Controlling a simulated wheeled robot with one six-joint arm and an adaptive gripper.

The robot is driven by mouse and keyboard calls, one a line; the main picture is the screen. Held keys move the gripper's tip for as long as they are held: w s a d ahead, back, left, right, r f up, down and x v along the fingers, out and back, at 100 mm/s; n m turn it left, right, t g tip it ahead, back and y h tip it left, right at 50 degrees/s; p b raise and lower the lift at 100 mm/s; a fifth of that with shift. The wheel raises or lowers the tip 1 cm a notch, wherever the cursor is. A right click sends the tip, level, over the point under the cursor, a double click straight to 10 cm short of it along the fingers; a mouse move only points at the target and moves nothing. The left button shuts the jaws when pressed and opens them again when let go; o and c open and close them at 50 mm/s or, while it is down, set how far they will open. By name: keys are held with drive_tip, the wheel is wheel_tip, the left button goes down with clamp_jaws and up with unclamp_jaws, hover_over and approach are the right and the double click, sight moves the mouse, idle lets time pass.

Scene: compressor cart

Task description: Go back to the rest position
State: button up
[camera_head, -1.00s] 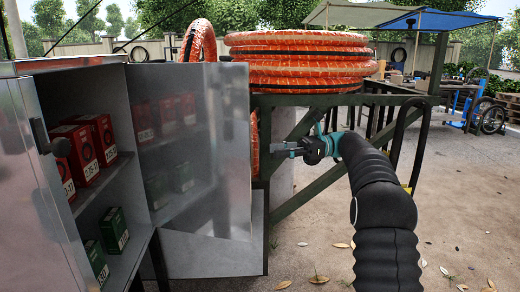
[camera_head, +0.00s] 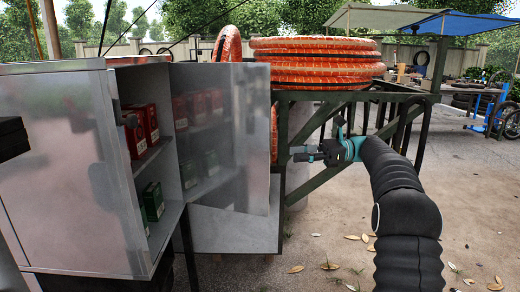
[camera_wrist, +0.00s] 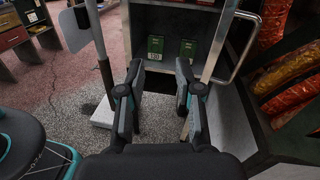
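My gripper (camera_head: 308,154) is in front of the green cart frame, to the right of the open cabinet door in the head view. In the wrist view my gripper (camera_wrist: 157,72) shows two fingers apart with nothing between them. My black-sleeved arm reaches up from the lower right of the head view. The metal cabinet (camera_head: 70,160) stands open at the left, with red boxes (camera_head: 141,130) on an upper shelf and green boxes (camera_head: 153,201) on a lower one. Two green boxes (camera_wrist: 156,45) show beyond the fingers in the wrist view.
The cabinet door (camera_head: 228,150) stands out close to the left of my gripper. A cart (camera_head: 318,180) carries coiled orange hose (camera_head: 315,62) behind it. A vertical handle (camera_wrist: 245,45) is near the fingers' right. Open ground (camera_head: 480,200) lies at the right.

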wheel_tip(320, 180, down, 11)
drive_tip(key=w+t+h, duration=0.2)
drive_tip(key=t+h, duration=0.1)
drive_tip(key=s+d+f+n+h, duration=0.2)
drive_tip(key=s+f+n+h, duration=0.25)
drive_tip(key=s+f, duration=0.25)
drive_tip(key=s+d+r+n+t+h, duration=0.1)
drive_tip(key=s+n+h, duration=0.4)
drive_tip(key=s, duration=1.2)
drive_tip(key=s+d+r+n+t+h, duration=0.1)
drive_tip(key=s+n+t+h, duration=0.3)
drive_tip(key=s, duration=1.4)
drive_tip(key=shift+s+d+r+n+h, duration=0.25)
drive_tip(key=shift+d+r+n+h, duration=0.05)
drive_tip(key=shift+n+h, duration=0.4)
drive_tip(key=shift+d, duration=0.1)
